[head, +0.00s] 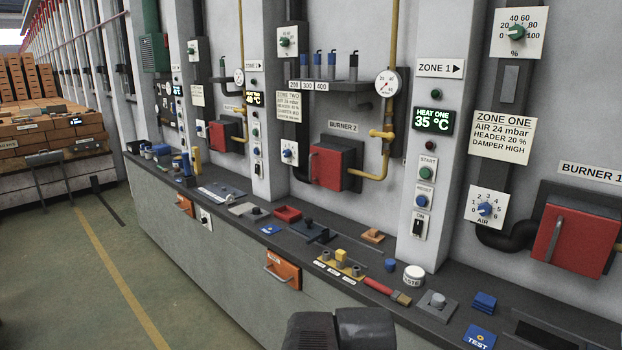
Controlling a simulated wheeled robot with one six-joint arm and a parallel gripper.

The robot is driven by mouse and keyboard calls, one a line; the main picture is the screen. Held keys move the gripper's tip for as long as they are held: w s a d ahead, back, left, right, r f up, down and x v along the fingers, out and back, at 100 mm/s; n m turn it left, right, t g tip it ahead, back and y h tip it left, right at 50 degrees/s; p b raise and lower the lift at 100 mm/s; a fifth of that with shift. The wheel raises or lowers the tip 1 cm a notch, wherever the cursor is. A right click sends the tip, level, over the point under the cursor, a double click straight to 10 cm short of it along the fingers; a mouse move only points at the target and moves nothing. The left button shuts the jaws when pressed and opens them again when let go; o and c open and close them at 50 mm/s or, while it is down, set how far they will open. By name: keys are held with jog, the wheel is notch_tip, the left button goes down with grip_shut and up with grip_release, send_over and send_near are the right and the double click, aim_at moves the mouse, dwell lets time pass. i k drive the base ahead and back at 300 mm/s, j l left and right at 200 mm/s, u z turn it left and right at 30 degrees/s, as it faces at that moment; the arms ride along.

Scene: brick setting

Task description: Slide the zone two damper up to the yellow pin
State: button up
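The zone two sign (292,106) hangs on the wall left of the burner 2 label (343,127). A white dial (288,41) sits above the sign and another dial (289,152) below it. On the bench below stands a dark blue plate with a knob (312,230). A yellow piece (342,257) stands among grey knobs on the bench, with white labels in front. I cannot tell which part is the zone two damper or the yellow pin. Dark parts of my arm show at the bottom edge; my gripper's fingers are not in view.
The dark bench (270,233) runs along the wall. It holds a red tray (287,214), a brush (385,289), a white tub (413,275) and a grey knob plate (437,303). Red burner doors (333,162) project above it. The floor (75,270) at left is mostly clear.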

aim_at(306, 227)
jog(key=i+u, duration=0.3)
jog(key=i, duration=1.5)
